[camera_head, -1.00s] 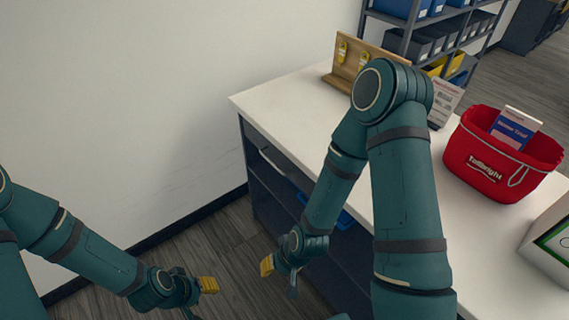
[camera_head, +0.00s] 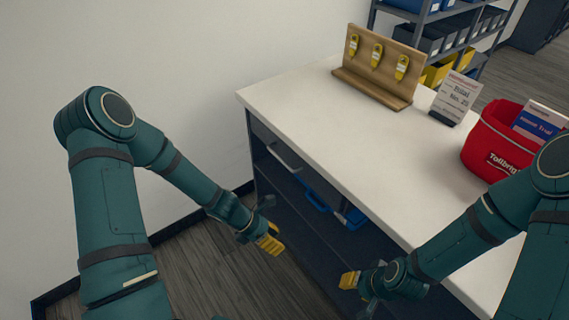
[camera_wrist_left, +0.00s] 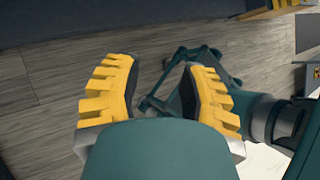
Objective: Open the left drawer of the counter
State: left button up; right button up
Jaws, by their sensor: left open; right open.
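The counter (camera_head: 330,120) has a white top and a dark front. Its left drawer (camera_head: 268,147) is at the far left end under the top, with a pale bar handle (camera_head: 284,158); the drawer looks closed. My left gripper (camera_head: 268,238) is low in front of the counter, below the handle and apart from it. Its yellow fingers (camera_wrist_left: 160,95) are spread and empty in the left wrist view. My right gripper (camera_head: 358,290) is open in front of the counter, further right and lower, and nothing shows in it.
A wooden board with yellow tags (camera_head: 378,62), a small sign (camera_head: 457,97) and a red basket (camera_head: 492,142) stand on the counter. Blue items (camera_head: 318,202) sit in the open space below. A wall is at left; the floor (camera_head: 225,275) before the counter is clear.

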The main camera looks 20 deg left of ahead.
pick_arm(q)
jog(key=w+a+r+n+t+h+b, duration=0.15)
jog(key=w+a+n+t, duration=0.25)
jog(key=w+n, duration=0.5)
jog(key=n+t, duration=0.7)
jog(key=n, duration=0.5)
send_near(280, 158)
jog(key=b+x, duration=0.1)
jog(key=x, duration=0.2)
jog(key=b+x, duration=0.1)
jog(key=x, duration=0.2)
jog(key=b+x, duration=0.1)
jog(key=x, duration=0.3)
jog(key=shift+f, duration=0.3)
grip_shut()
